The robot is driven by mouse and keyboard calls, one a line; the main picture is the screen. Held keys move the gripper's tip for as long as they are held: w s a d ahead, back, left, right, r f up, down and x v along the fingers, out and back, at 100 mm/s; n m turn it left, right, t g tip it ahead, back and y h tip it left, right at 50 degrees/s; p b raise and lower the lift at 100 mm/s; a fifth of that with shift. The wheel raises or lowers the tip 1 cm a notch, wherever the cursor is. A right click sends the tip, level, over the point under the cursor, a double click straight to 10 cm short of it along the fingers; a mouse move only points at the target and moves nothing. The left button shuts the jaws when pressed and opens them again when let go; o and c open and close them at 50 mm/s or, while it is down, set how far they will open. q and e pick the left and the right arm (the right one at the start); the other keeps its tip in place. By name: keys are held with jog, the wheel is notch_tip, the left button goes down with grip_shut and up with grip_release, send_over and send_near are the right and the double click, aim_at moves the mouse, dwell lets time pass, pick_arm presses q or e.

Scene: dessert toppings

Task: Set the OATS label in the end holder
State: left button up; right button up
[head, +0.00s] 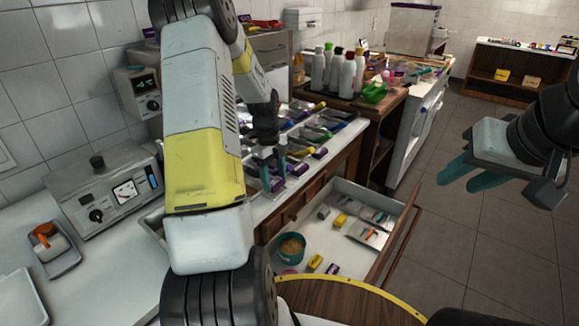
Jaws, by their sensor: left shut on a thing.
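My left gripper (272,178), with teal fingers, is low over the front edge of the topping counter. It is shut on a small purple label (278,185); its lettering is too small to read, so I cannot tell if it says OATS. Other purple labels stand along the counter's front edge, one (299,169) just right of the gripper and one (320,153) further along. My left arm hides the near end of the row, so I cannot make out the end holder. My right gripper (462,183) is open and empty over the floor at the right.
An open drawer (335,190) below the counter holds a green tub (291,247), yellow items and packets. Several bottles (346,75) stand on the cabinet behind. A control box (105,195) is at left. The floor (470,250) at right is clear.

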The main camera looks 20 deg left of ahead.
pick_arm(q)
jog(key=shift+f, duration=1.05)
dwell(1.2)
jog(key=o, duration=1.4)
jog(key=shift+o, duration=0.2)
jog(key=o, duration=0.3)
jog(key=shift+r, duration=4.05)
jog(key=shift+r, duration=0.1)
